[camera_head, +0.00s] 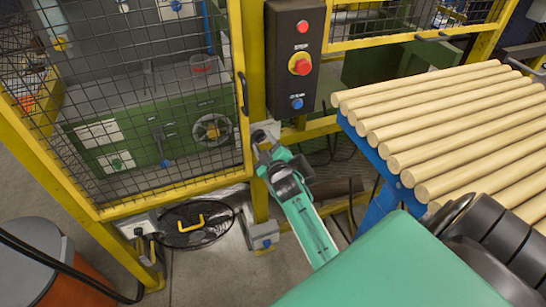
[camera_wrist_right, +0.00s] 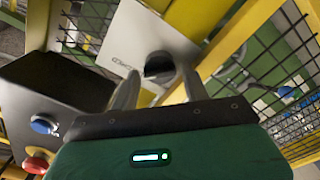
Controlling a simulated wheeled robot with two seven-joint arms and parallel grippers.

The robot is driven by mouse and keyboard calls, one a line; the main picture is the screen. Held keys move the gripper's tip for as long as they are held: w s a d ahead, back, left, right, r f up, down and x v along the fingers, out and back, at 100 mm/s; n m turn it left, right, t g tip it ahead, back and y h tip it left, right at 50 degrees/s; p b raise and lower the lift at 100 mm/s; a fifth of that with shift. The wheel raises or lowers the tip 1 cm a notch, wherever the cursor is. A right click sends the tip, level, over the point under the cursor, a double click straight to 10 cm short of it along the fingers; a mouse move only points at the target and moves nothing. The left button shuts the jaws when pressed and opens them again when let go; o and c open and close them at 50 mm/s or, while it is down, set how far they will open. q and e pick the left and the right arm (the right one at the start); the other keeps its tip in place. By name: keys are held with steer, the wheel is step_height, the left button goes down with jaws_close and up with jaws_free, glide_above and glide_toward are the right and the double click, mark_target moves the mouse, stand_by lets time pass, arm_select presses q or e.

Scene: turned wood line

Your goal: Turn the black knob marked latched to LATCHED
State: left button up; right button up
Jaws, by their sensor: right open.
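The black knob (camera_wrist_right: 158,64) sits on a light grey plate (camera_wrist_right: 128,38) with partly readable lettering, in the right wrist view. My right gripper (camera_wrist_right: 160,76) is open, with one finger on either side of the knob; I cannot tell whether they touch it. In the head view my right gripper (camera_head: 264,141) is at the grey plate (camera_head: 266,128) on the yellow post, below the black button box; the knob is hidden there. My left gripper is not in view.
The black button box (camera_head: 295,60) with red and blue buttons is just above the gripper. A yellow-framed mesh gate (camera_head: 150,100) stands to the left. Wooden rods (camera_head: 450,125) lie on a blue rack to the right. A grey box (camera_head: 264,234) is low on the post.

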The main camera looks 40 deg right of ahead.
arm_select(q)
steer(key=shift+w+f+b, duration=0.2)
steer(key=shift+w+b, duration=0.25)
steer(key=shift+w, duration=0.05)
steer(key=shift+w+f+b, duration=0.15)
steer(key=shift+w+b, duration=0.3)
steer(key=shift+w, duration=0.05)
arm_select(e)
steer(key=v, duration=1.2)
steer(key=shift+s, duration=0.2)
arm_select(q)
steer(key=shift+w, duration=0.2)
